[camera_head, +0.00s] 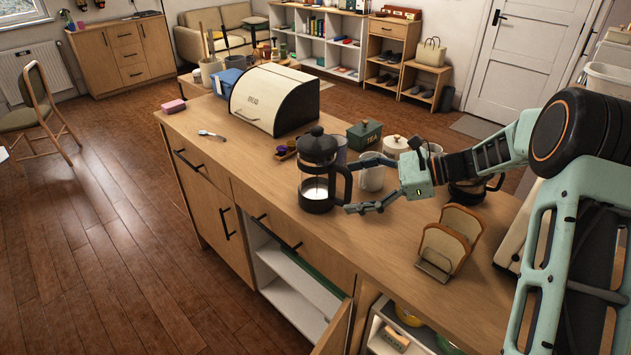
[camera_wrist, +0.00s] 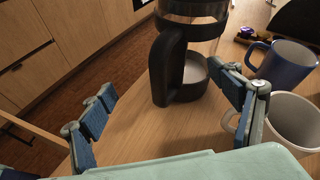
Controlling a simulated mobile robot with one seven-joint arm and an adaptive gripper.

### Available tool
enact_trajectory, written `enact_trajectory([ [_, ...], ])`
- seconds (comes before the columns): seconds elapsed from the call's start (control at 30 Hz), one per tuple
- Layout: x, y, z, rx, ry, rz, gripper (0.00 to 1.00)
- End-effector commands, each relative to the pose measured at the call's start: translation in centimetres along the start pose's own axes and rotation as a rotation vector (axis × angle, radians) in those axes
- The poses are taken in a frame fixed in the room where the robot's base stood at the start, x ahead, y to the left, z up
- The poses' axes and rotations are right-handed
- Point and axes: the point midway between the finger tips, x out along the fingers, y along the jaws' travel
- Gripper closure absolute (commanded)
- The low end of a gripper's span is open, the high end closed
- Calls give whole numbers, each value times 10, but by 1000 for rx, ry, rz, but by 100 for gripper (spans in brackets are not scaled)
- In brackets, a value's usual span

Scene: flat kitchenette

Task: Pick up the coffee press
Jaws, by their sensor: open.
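The coffee press (camera_head: 318,172), black with a clear glass body and a domed black lid, stands upright on the wooden counter. Its black handle points toward my gripper. It holds something white low inside. In the wrist view the coffee press (camera_wrist: 196,50) is ahead, its handle between the spread finger lines and its top cut off. My gripper (camera_head: 362,186) is open, its fingers to the right of the press, close to the handle. In the wrist view the fingers of my gripper (camera_wrist: 165,110) are wide apart with nothing gripped. I cannot tell whether a finger touches the handle.
A blue mug (camera_wrist: 284,62) and a white mug (camera_wrist: 290,122) stand close beside the right finger. A green tea tin (camera_head: 364,134) and white canister (camera_head: 395,146) stand behind. A bread box (camera_head: 274,98) is farther left. A toast rack (camera_head: 446,246) stands in front.

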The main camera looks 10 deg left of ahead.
Motion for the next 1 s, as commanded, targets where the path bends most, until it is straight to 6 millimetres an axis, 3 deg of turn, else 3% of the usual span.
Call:
enact_trajectory([
  [0.2, -32, -24, 19, 214, -309, -126, 17],
  [0.37, -38, -31, 25, 251, -378, -151, 17],
  [1.0, 37, -55, 54, 249, -375, -149, 17],
])
